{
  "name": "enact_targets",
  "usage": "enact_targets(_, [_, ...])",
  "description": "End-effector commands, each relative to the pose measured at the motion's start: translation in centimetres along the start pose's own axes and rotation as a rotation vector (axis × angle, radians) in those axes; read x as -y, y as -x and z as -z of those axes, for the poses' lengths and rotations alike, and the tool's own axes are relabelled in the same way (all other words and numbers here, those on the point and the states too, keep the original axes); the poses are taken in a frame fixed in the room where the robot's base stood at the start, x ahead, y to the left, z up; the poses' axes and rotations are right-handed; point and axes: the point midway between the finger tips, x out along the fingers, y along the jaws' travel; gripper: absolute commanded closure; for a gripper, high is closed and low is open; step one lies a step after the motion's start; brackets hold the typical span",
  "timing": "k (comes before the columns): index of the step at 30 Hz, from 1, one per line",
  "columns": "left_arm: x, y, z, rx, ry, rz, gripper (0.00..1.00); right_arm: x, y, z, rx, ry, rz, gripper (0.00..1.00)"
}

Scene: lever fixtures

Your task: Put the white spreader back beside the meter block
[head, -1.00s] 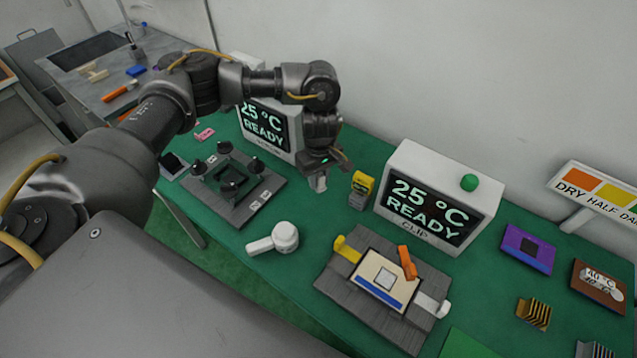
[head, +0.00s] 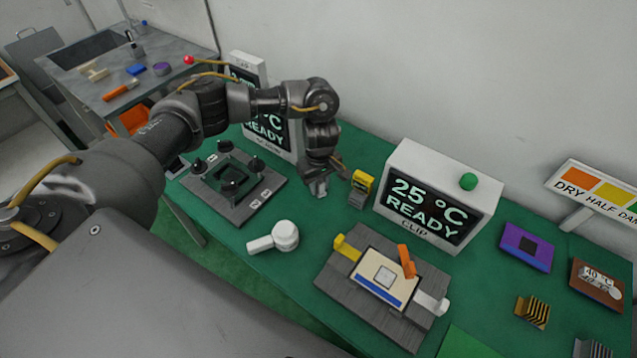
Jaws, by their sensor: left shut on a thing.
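My left gripper (head: 320,184) is shut on a small pale piece (head: 318,189), which looks like the white spreader. The fingers hide most of it. The gripper is low over the green table, just left of a small yellow and grey block (head: 361,188) that appears to be the meter block. A small gap shows between the gripper and that block. I cannot tell whether the held piece touches the table. My right gripper is not in view.
A white round-headed tool (head: 285,236) lies in front. A grey lever fixture (head: 232,190) stands left, and another fixture with a cream plate (head: 372,302) stands front right. Green table between is clear.

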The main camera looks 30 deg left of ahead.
Motion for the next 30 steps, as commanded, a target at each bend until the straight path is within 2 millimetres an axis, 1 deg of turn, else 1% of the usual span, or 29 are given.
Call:
enact_targets(1, [0.0, -0.1, 0.0, 0.0, 0.0, 0.0, 0.73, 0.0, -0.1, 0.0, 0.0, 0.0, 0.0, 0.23])
enact_targets(5, [0.0, -0.1, 0.0, 0.0, 0.0, 0.0, 0.56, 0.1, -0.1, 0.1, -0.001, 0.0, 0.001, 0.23])
enact_targets(6, [0.0, -0.1, 0.0, 0.0, 0.0, 0.0, 0.54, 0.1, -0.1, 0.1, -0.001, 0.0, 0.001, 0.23])
enact_targets(13, [0.0, 0.0, 0.0, 0.0, 0.001, 0.0, 0.54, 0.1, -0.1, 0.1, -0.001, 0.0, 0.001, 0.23])
enact_targets(17, [0.0, 0.6, 0.0, 0.0, 0.001, 0.0, 0.54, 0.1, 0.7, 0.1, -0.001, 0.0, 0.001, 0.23])
enact_targets(20, [-0.1, 1.9, 0.1, -0.003, -0.002, -0.005, 0.54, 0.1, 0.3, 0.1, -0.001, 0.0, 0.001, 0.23])
enact_targets(30, [-0.1, 8.8, 0.1, -0.003, -0.001, -0.004, 0.54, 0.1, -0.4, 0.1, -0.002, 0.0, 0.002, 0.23])
